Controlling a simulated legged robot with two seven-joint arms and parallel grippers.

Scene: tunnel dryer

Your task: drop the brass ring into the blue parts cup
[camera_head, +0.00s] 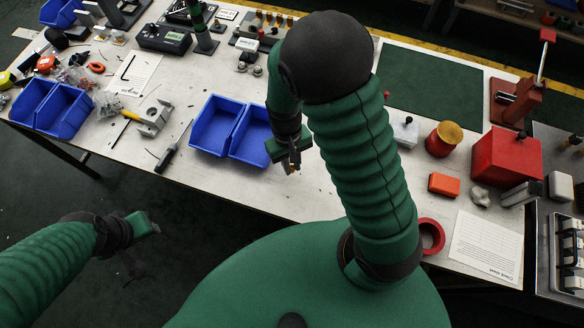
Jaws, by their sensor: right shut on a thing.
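My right gripper (290,166) hangs over the worktable just right of a pair of blue open bins. It is shut on the brass ring (292,171), of which only a small brass-coloured bit shows at the fingertips. The left bin (211,128) and the right bin (247,140) stand side by side; part of the right one is hidden by my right arm. I cannot tell which is the blue parts cup. My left gripper (150,226) is off the table at the lower left, over the dark floor; its fingers are not clear.
More blue bins (62,112) stand at the left. A screwdriver (171,152) and a grey metal bracket (152,118) lie between. A red box (506,158), a red press (515,97) and a red tape roll (431,236) are at the right. The table front below the bins is clear.

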